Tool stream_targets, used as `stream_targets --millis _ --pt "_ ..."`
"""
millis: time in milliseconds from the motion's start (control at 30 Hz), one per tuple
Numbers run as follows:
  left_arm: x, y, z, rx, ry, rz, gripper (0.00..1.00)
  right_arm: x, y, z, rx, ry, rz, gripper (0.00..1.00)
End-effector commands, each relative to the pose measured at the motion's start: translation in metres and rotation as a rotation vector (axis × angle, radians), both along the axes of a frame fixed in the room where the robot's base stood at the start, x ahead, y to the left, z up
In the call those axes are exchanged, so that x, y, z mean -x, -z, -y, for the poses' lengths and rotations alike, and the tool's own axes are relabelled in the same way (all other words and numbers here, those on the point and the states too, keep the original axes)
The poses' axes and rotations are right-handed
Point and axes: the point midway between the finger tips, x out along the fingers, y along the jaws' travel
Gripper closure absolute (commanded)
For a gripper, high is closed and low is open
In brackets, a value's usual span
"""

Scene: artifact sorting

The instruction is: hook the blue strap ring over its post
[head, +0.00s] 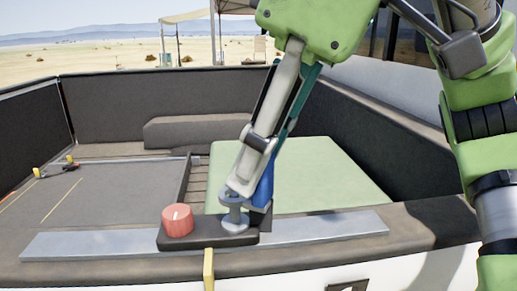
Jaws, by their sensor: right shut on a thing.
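My right gripper (250,180) comes down from the top of the head view and is shut on the blue strap ring (265,187). Only a short blue piece shows beside the fingers; the rest is hidden, so I cannot tell whether it is around the post. The grey metal post (234,214), with a flanged top, stands on a dark base block (208,242). The fingertips are right at the post's top and partly cover it. My left gripper is not in view.
A red ribbed knob (177,220) sits left of the post on the same block. A grey metal strip (90,244) runs along the bed edge. A yellow strap (208,268) hangs over the front. A green pad (330,178) lies behind. A small yellow-ended item (55,169) lies far left.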

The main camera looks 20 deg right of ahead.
Motion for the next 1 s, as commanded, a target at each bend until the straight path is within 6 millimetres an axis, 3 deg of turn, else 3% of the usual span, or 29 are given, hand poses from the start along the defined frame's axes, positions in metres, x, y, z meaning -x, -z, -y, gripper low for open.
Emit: stream_targets --millis 533,1000 --pt "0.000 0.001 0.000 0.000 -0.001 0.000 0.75 0.000 0.001 0.000 -0.001 0.000 0.001 1.00" --pt "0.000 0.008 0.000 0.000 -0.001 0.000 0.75 0.000 0.015 0.000 -0.001 0.001 0.000 1.00"
